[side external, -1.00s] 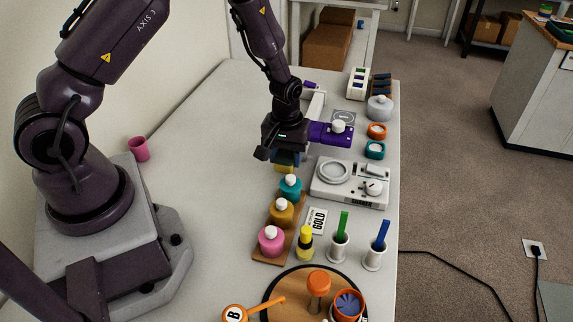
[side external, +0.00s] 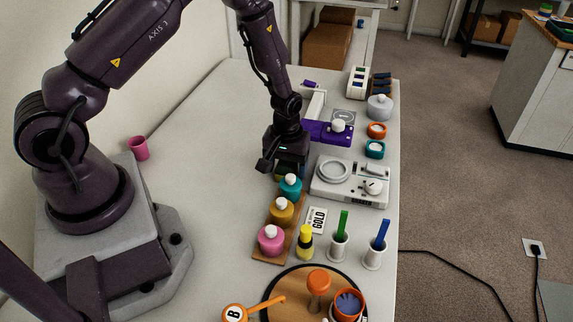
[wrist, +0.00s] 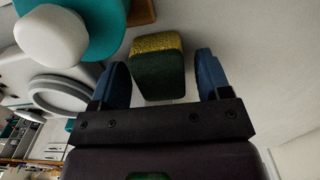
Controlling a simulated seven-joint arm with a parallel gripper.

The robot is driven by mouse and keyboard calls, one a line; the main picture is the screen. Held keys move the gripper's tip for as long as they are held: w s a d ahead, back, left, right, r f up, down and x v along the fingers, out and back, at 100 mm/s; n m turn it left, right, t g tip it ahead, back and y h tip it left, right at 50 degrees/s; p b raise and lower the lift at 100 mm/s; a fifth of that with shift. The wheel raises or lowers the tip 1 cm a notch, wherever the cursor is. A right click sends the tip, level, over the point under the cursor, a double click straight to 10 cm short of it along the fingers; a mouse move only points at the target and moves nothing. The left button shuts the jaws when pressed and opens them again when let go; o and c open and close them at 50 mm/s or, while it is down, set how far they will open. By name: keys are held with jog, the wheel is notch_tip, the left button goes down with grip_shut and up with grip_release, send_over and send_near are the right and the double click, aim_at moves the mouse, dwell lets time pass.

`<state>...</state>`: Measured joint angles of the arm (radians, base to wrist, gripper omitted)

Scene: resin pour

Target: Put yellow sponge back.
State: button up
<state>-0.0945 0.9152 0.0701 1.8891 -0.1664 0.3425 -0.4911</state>
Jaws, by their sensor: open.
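The sponge (wrist: 157,68), yellow on one layer and dark green on the other, shows in the wrist view between the two blue fingers of my gripper (wrist: 165,82). Gaps show on both sides of it, so the fingers are open around it without visible contact. In the side view my gripper (side external: 285,172) is low over the table, just behind the teal bottle, and it hides most of the sponge. I cannot tell from these views whether the sponge rests on the table.
A teal bottle (side external: 290,187) with a white cap stands close to my gripper, on a wooden rack (side external: 266,256) with an ochre and a pink bottle. A white scale (side external: 349,184) and a purple-armed device (side external: 326,131) are to the right.

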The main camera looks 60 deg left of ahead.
notch_tip(320, 180, up, 12)
notch_tip(320, 180, up, 8)
jog(key=m+t, duration=0.1)
jog(key=m, duration=0.1)
send_over(286, 165)
jog(key=s+d, duration=0.2)
jog(key=s+d+r+m+t, duration=0.2)
jog(key=s+r+m, duration=0.1)
jog(key=s+r, duration=0.4)
jog(key=s+d+r+m+t, duration=0.2)
jog(key=s+r+m, duration=0.2)
jog(key=s+r, duration=0.3)
jog(key=shift+s+r+t, duration=0.15)
jog(key=shift+s+t, duration=0.15)
jog(key=shift+s, duration=0.6)
